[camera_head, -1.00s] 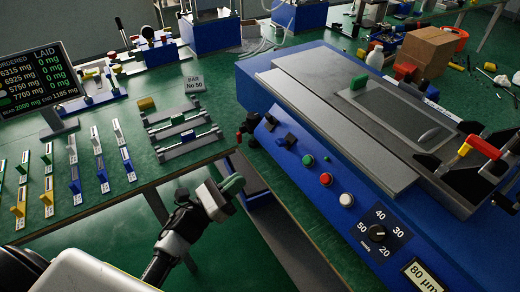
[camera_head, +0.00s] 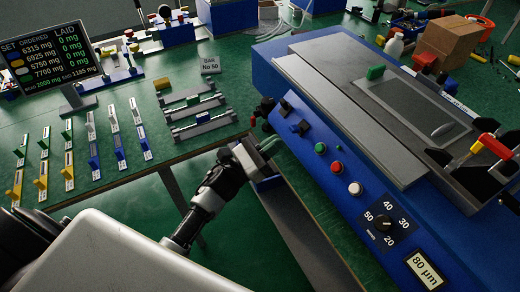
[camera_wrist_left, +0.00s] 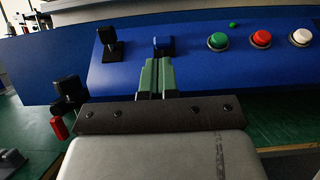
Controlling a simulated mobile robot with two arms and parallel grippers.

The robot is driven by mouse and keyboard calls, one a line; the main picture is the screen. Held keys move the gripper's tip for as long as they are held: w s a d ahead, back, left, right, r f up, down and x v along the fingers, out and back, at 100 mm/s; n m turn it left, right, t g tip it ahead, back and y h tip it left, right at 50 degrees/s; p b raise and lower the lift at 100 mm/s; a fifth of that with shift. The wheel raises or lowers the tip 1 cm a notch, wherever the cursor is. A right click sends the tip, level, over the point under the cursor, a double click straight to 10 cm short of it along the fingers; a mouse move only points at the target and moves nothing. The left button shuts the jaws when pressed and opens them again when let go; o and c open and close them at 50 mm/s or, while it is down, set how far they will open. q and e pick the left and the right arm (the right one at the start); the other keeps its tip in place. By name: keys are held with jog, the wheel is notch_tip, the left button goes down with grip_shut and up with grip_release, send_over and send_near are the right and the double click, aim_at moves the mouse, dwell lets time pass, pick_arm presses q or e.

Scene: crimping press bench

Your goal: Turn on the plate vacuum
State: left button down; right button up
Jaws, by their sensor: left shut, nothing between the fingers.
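The blue press (camera_head: 330,150) has a sloping front panel with a black toggle switch (camera_head: 286,107) and a blue-capped switch (camera_head: 303,127). In the left wrist view the black switch (camera_wrist_left: 109,42) is at the left and the blue one (camera_wrist_left: 164,43) is straight ahead of my fingers. I cannot read a label saying which is the plate vacuum. My left gripper (camera_head: 268,144) is shut and empty, its green fingers pointing at the panel. In the left wrist view the fingertips (camera_wrist_left: 156,66) appear just below the blue switch; whether they touch it I cannot tell. My right gripper is out of view.
Green (camera_head: 321,148), red (camera_head: 338,167) and white (camera_head: 355,188) buttons and a rotary dial (camera_head: 386,223) run along the panel. A black knob with a red piece (camera_wrist_left: 67,98) juts out left of my fingers. A bench with slotted bars (camera_head: 195,110) stands at the left.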

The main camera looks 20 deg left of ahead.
aim_at(296, 129)
pick_arm(q)
jog(key=shift+x, duration=1.1)
jog(key=shift+p, duration=0.3)
